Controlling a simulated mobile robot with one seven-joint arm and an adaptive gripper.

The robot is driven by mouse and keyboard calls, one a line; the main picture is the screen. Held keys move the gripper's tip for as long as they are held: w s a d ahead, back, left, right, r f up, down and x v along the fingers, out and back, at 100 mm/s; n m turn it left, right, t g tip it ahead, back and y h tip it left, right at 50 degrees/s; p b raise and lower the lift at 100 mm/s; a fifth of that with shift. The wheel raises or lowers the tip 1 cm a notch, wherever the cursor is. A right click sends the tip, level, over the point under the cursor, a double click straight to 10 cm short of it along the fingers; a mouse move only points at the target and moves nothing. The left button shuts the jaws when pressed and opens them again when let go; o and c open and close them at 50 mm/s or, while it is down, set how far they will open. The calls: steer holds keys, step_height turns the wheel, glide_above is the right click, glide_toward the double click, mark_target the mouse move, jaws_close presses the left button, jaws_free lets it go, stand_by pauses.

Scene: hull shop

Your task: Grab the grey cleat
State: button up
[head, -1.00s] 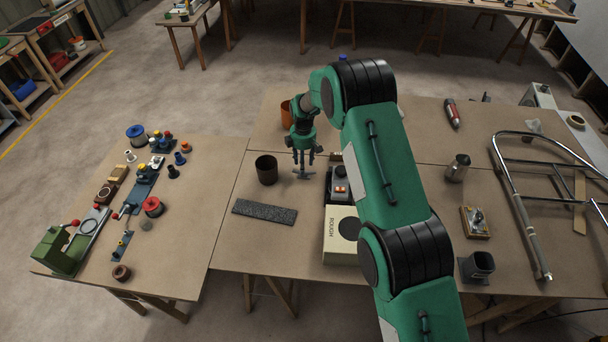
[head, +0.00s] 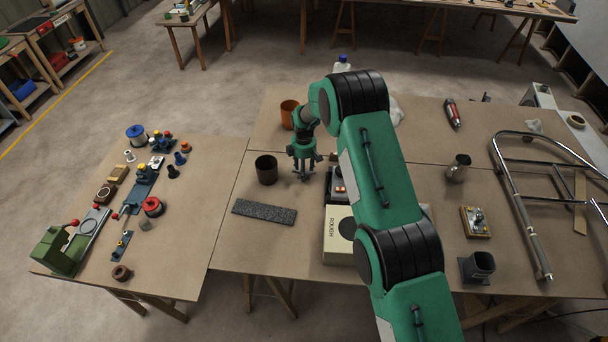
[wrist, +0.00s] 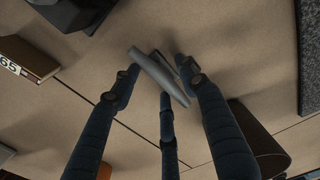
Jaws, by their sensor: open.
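The grey cleat (wrist: 160,75) shows in the wrist view as a smooth grey bar with a second grey part beside it, on the brown board. My gripper (wrist: 163,82) has dark fingers, open and spread around the cleat. The fingertips are close to it, and I cannot tell whether any touch it. In the head view my gripper (head: 303,173) points down at the table, right of a dark brown cup, and its fingers mostly hide the cleat there.
The dark brown cup (head: 266,170) stands close left of my gripper, with an orange pot (head: 289,114) behind. A black speckled strip (head: 265,211) lies in front. A cream box marked ROUGH (head: 341,232) and a dark device (head: 337,184) stand to the right.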

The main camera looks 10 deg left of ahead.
steer(key=shift+c, duration=0.5)
jaws_close()
steer(key=shift+r, duration=0.1)
step_height(320, 180, up, 10)
stand_by(0.7)
stand_by(0.5)
